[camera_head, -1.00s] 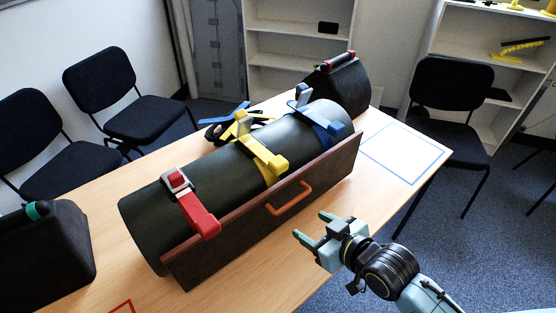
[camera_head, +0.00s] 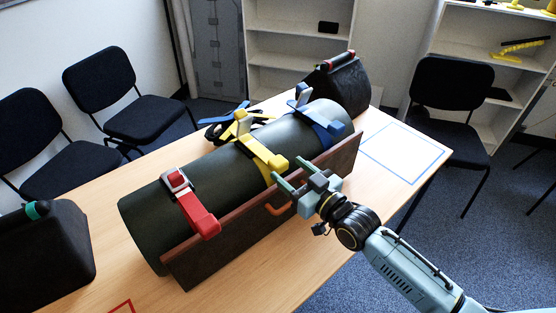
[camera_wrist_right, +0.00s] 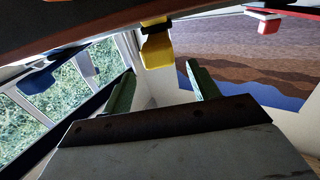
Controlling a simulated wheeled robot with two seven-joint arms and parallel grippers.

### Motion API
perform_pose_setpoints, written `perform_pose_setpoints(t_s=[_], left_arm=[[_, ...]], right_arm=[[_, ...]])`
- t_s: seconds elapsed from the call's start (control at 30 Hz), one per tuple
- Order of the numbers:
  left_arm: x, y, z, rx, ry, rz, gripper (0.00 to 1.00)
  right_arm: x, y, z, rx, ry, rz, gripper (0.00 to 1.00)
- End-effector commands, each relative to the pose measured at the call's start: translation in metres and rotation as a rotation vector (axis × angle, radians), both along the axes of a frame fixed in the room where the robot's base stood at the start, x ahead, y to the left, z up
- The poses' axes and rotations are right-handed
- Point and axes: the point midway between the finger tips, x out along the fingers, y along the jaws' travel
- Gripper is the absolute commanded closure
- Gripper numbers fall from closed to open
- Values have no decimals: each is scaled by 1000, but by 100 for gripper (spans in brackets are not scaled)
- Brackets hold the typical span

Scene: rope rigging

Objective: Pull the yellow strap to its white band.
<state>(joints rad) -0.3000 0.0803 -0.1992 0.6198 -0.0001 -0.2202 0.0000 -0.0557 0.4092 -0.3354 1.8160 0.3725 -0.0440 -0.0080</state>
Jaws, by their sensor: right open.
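The yellow strap (camera_head: 257,151) lies over the dark green cylinder (camera_head: 160,212), between a red strap (camera_head: 190,205) and a blue strap (camera_head: 322,121). Its buckle sits on top, and its yellow end block (camera_head: 277,162) hangs at the near side. I cannot make out a white band on it. My right gripper (camera_head: 285,175) is open and empty, just in front of and below the yellow end block, apart from it. In the right wrist view the yellow end (camera_wrist_right: 157,50) hangs ahead, above and between the two open fingers (camera_wrist_right: 160,90). My left gripper is not in view.
A brown board (camera_head: 235,225) with an orange handle (camera_head: 278,209) stands along the cylinder's near side, close to my right gripper. Black blocks stand at the left (camera_head: 45,250) and far end (camera_head: 345,88). The table's right corner holds a blue-outlined white square (camera_head: 405,152).

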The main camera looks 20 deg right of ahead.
Motion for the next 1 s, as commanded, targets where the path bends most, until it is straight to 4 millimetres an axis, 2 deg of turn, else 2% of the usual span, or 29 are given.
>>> perform_pose_setpoints(t_s=[0.1,0.3,0.7,1.0], left_arm=[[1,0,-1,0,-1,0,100],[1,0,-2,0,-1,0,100],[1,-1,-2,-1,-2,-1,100],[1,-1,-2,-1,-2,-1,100]], right_arm=[[21,9,1,2,-2,-1,40],[42,18,0,2,0,-1,40],[49,21,0,1,1,0,40],[49,21,0,1,1,0,78]])
